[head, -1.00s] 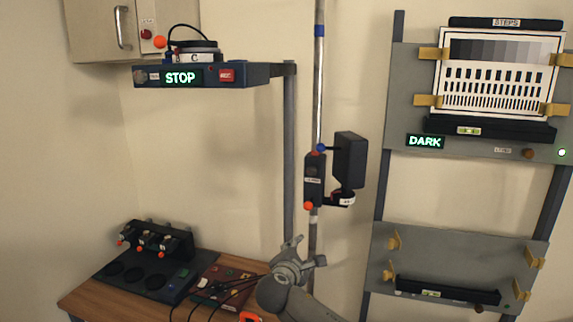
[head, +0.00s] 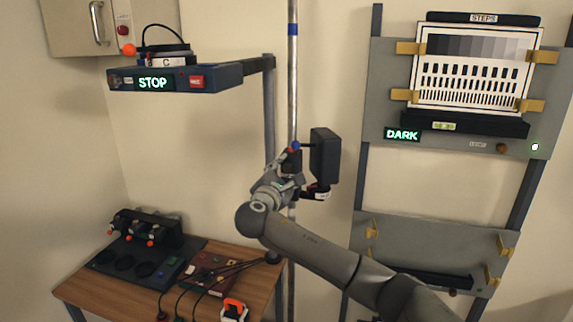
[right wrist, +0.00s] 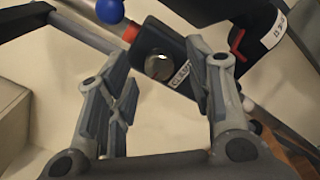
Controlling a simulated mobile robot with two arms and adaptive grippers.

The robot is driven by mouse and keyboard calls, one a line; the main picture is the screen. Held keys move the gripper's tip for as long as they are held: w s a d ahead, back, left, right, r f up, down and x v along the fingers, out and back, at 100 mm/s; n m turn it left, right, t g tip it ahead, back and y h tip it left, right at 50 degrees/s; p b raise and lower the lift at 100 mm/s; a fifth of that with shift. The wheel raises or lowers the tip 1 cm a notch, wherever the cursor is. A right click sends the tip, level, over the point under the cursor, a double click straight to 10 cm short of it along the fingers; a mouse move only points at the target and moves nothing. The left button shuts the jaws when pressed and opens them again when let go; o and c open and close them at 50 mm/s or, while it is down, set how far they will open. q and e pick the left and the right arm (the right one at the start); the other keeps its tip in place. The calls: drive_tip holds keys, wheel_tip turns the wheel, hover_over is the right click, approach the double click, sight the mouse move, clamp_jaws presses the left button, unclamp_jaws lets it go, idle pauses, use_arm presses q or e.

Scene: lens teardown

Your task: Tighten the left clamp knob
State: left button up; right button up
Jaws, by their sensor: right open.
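A dark carriage (right wrist: 180,78) on the vertical pole (head: 292,70) carries a blue ball knob (head: 295,146) and, in the right wrist view, an orange-red part beside that ball (right wrist: 109,11). A round silver disc (right wrist: 158,67) is on its face. I cannot tell which part is the left clamp knob. My right gripper (head: 290,168) is at the carriage and hides most of it in the head view. In the right wrist view its open fingers (right wrist: 160,80) stand either side of the carriage face, with nothing visibly held. My left gripper is not in view.
A black block (head: 324,155) juts out right of the pole. A shelf reading STOP (head: 222,80) is at upper left, the DARK panel (head: 380,100) at right. Below, a wooden table (head: 95,298) holds a black dock (head: 105,260), a red case (head: 207,268) and cables.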

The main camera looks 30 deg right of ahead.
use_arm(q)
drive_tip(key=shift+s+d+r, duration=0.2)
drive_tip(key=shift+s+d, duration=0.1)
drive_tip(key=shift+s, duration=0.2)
use_arm(e)
drive_tip(key=shift+w+d, duration=0.35)
drive_tip(key=shift+w, duration=0.2)
drive_tip(key=shift+c, duration=0.5)
drive_tip(key=c, duration=1)
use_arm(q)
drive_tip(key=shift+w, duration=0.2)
use_arm(e)
drive_tip(key=shift+o, duration=0.2)
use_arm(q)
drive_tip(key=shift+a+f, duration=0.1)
use_arm(e)
drive_tip(key=shift+f, duration=0.1)
